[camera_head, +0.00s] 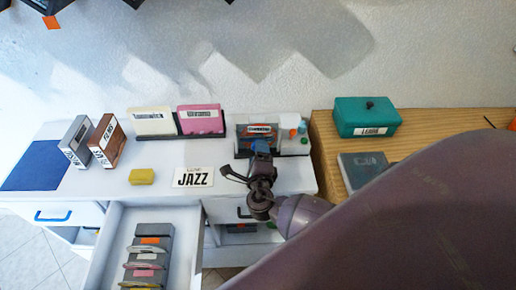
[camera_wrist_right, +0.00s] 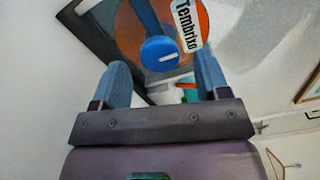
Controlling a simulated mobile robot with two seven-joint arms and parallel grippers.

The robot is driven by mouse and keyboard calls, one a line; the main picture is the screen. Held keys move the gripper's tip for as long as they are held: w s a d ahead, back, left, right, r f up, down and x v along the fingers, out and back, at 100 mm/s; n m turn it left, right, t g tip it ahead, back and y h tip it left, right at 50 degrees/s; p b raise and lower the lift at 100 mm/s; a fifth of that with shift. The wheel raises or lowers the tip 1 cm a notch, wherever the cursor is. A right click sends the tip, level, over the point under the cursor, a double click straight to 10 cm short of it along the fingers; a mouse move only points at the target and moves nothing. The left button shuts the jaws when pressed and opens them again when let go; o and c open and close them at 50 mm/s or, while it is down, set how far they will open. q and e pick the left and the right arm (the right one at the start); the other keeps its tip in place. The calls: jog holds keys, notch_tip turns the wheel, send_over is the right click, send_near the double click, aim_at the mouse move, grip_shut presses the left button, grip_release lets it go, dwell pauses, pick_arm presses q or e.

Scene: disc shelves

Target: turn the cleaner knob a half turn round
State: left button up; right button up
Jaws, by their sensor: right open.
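The blue cleaner knob (camera_wrist_right: 160,53) shows in the right wrist view, with a white mark on its face pointing a little right of level. It sits in front of an orange disc (camera_wrist_right: 192,22) labelled "Tembrixo" on the dark cleaner (camera_wrist_right: 98,30). In the head view the cleaner (camera_head: 243,137) stands at the back right of the white desk. My right gripper (camera_wrist_right: 162,75) is open, its two blue-grey fingers spread on either side below the knob, apart from it. In the head view my right gripper (camera_head: 261,160) partly hides the knob. My left gripper is not in view.
A small white unit with coloured knobs (camera_head: 292,130) stands close right of the cleaner. A JAZZ card (camera_head: 193,177) and a yellow block (camera_head: 142,177) lie on the desk. A drawer (camera_head: 112,235) is open at the front. A teal box (camera_head: 367,116) sits on the wooden table.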

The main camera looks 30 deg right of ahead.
jog(key=shift+x, duration=1.3)
jog(key=shift+a, duration=0.1)
jog(key=c, duration=0.9)
